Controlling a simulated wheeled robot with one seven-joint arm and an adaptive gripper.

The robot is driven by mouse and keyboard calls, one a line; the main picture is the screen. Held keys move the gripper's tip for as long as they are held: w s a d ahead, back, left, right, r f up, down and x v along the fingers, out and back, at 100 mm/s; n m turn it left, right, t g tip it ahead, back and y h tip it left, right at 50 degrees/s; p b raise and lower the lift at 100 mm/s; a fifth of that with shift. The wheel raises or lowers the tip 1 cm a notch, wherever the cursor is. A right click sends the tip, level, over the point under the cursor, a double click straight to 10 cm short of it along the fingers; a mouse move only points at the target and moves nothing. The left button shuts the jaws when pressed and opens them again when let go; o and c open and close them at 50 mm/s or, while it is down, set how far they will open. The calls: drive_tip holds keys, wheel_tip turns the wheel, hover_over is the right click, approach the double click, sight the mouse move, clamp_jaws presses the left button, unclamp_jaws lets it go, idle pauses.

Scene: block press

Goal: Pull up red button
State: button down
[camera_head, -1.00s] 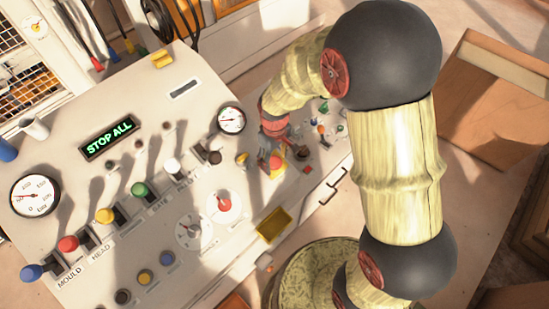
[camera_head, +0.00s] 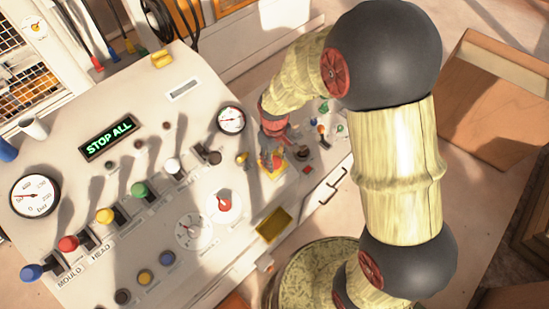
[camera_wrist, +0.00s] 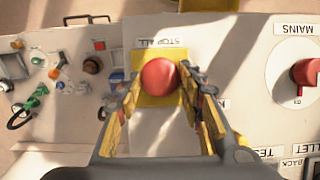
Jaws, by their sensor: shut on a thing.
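The red button (camera_wrist: 158,76) is a round red knob on a square yellow base (camera_wrist: 150,96), below a STOP ALL label in the wrist view. My gripper (camera_wrist: 161,82) has its yellow fingers on either side of the knob and is shut on it. In the head view the red button (camera_head: 277,161) shows small at the end of my arm, with its yellow base partly covered by my gripper (camera_head: 270,158). The exact finger contact is hard to see.
The sloping panel carries a red MAINS dial (camera_wrist: 305,73) to the right in the wrist view. Small coloured knobs and a green lever (camera_wrist: 36,97) stand to the left.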

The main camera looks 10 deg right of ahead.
sight(276, 162)
drive_tip(key=shift+s+d+r, duration=0.2)
drive_tip(key=shift+s+r, duration=0.05)
drive_tip(key=shift+r, duration=0.5)
drive_tip(key=c, duration=1.6)
unclamp_jaws()
drive_tip(key=shift+c, duration=0.2)
drive_tip(key=o, duration=0.5)
drive_tip(key=shift+r, duration=0.1)
wheel_tip(276, 162, up, 12)
